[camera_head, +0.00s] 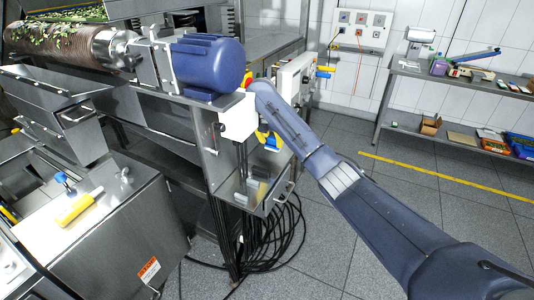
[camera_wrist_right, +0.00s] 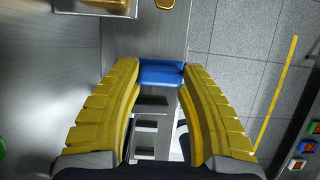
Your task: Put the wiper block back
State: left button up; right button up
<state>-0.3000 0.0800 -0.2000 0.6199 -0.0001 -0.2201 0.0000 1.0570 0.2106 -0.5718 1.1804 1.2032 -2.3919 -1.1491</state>
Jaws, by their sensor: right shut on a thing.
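My right gripper (camera_head: 262,138) is beside the steel machine frame in the head view, below the blue motor and partly hidden by a white box. In the right wrist view its yellow fingers (camera_wrist_right: 161,74) are shut on a blue block (camera_wrist_right: 160,76), which I take to be the wiper block. The block spans the gap between the fingertips. Below it in that view is a steel part with dark slots (camera_wrist_right: 151,126); I cannot tell whether the block touches it. A steel ledge (camera_head: 244,198) lies under the gripper in the head view. My left gripper is not in view.
The blue motor (camera_head: 208,62) and white box (camera_head: 238,117) crowd the gripper. Black cables (camera_head: 284,245) coil on the floor below. A yellow piece (camera_head: 75,209) lies on the steel cabinet at left. A stocked shelf (camera_head: 455,78) stands at far right; the floor between is clear.

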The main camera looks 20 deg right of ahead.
aim_at(267, 147)
jog(key=shift+w+a, duration=0.6)
jog(key=shift+a, duration=0.05)
notch_tip(267, 147, down, 2)
jog(key=shift+w+f, duration=0.1)
jog(key=shift+f, duration=1.95)
jog(key=shift+w+a+f, duration=0.15)
jog(key=shift+a+f, duration=0.05)
jog(key=shift+f, duration=0.25)
jog(key=o, duration=1.2)
